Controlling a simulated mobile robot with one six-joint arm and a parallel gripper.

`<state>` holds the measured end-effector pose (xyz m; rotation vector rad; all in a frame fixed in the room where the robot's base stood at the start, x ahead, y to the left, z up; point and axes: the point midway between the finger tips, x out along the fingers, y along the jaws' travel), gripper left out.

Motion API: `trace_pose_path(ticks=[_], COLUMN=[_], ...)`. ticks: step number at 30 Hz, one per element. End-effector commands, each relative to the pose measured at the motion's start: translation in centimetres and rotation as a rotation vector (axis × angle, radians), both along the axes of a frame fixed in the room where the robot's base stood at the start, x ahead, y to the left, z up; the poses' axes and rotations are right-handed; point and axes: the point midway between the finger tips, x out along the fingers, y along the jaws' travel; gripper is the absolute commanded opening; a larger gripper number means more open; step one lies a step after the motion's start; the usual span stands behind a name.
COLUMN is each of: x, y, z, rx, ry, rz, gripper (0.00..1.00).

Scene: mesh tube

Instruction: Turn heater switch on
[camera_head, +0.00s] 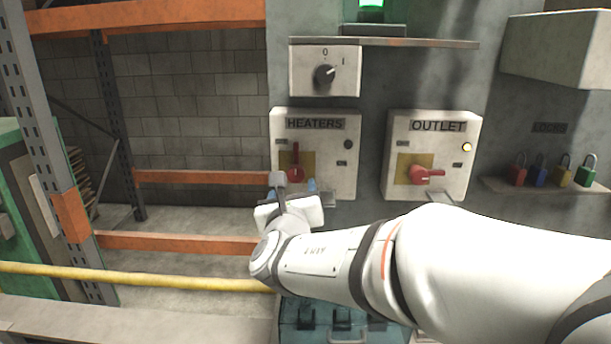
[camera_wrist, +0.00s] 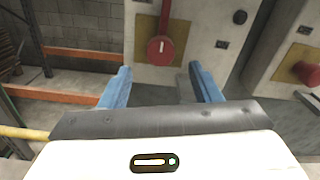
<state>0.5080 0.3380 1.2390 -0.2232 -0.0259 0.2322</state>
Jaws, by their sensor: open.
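The heaters box (camera_head: 335,180) is a pale wall box labelled HEATERS. Its red rotary switch (camera_head: 296,172) sits on a yellow plate, with the handle pointing up. The small round lamp on that box (camera_head: 348,144) is dark. In the wrist view the red switch (camera_wrist: 160,50) is at the top centre, beyond the fingertips. My gripper (camera_head: 293,182) is just below and in front of the switch in the head view. Its two blue fingers (camera_wrist: 158,80) are apart, with nothing between them. I cannot tell whether a finger touches the switch.
The outlet box (camera_head: 433,152) is to the right, with its red handle (camera_head: 428,176) sideways and a yellow lamp lit. A 0/I knob box (camera_head: 324,71) is above. Orange rack beams (camera_head: 190,177) and a yellow rail (camera_head: 130,278) are left.

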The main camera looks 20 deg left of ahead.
Motion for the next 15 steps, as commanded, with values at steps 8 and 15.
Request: trace_pose_path(ticks=[8,15], x=[4.1,6.8], y=[1.0,1.6], z=[0.1,0.1], rx=[-0.005,-0.002], ry=[0.0,-0.001], rz=[0.0,0.0], gripper=[0.57,0.57])
